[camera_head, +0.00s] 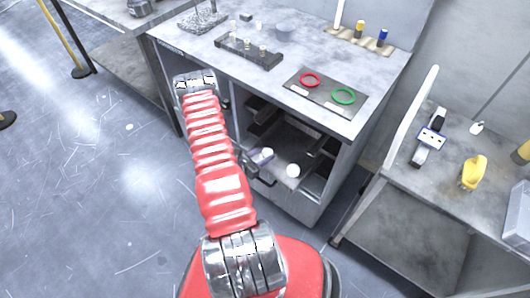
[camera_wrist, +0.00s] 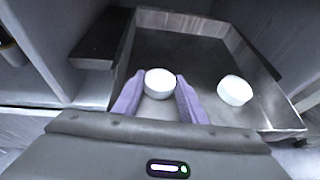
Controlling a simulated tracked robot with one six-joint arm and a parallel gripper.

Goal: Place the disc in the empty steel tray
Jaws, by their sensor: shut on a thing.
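My gripper (camera_wrist: 160,92) has two lilac fingers shut on a white round disc (camera_wrist: 159,80), which is thick like a short cylinder. The held disc is over the near part of a dark steel tray (camera_wrist: 190,52); I cannot tell whether it touches the tray floor. A second white disc (camera_wrist: 235,90) is in the same tray, to the right and apart from my fingers. In the head view my gripper (camera_head: 262,156) reaches into the open cabinet, and the loose white disc (camera_head: 293,170) shows to its right. My arm partly hides the cabinet's left side.
The cabinet's worktop (camera_head: 300,55) is above the tray, with a red ring (camera_head: 310,80), a green ring (camera_head: 343,96) and a dark block with pegs (camera_head: 249,50). A side bench with a yellow object (camera_head: 473,172) stands at right.

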